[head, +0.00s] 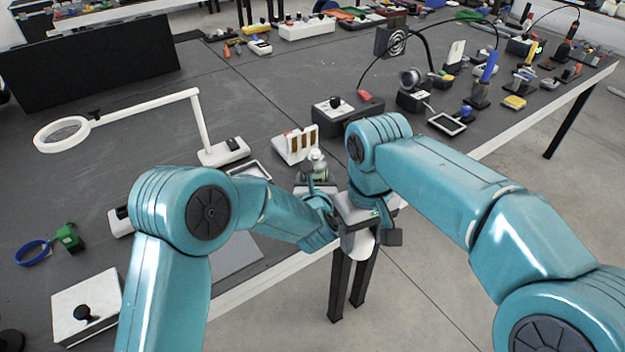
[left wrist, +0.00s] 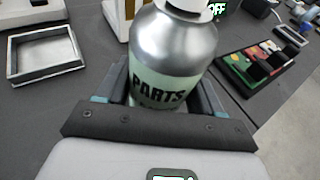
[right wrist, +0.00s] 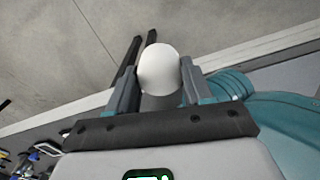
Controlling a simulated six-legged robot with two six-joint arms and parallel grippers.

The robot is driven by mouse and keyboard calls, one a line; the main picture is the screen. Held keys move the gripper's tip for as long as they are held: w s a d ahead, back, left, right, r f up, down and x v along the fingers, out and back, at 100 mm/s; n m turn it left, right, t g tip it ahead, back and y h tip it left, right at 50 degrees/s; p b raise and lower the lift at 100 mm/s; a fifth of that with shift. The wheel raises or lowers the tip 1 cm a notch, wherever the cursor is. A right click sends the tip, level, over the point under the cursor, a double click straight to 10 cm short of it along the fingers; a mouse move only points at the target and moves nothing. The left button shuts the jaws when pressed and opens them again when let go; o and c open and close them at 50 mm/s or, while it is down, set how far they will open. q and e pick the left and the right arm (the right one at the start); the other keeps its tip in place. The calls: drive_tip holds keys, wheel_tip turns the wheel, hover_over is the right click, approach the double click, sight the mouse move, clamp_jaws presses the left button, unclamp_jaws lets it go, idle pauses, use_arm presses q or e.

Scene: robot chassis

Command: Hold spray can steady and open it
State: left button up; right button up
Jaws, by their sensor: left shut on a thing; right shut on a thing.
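The spray can (left wrist: 172,60) is silver with a pale band reading "PARTS". It stands upright between the fingers of my left gripper (left wrist: 165,95), which is shut on it. In the head view the can (head: 318,163) shows above my left gripper (head: 318,186) at the table's front edge. A white part tops the can, cut off by the left wrist frame. My right gripper (right wrist: 158,80) is shut on a white rounded cap (right wrist: 158,68). In the head view the right gripper (head: 364,238) points down just right of the can, apart from it, by the table edge.
A white holder (head: 296,145) and a dark box with a black knob (head: 345,112) stand behind the can. A magnifier lamp (head: 215,150) and a shallow tray (left wrist: 45,52) are to its left. Floor lies open beyond the table's front edge.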

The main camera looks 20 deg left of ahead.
use_arm(q)
drive_tip(key=shift+s+r, duration=0.1)
drive_tip(key=shift+r, duration=0.1)
drive_tip(key=shift+f+b, duration=0.25)
drive_tip(key=shift+b, duration=0.05)
drive_tip(key=o, duration=1.5)
drive_tip(key=shift+d+r, duration=0.1)
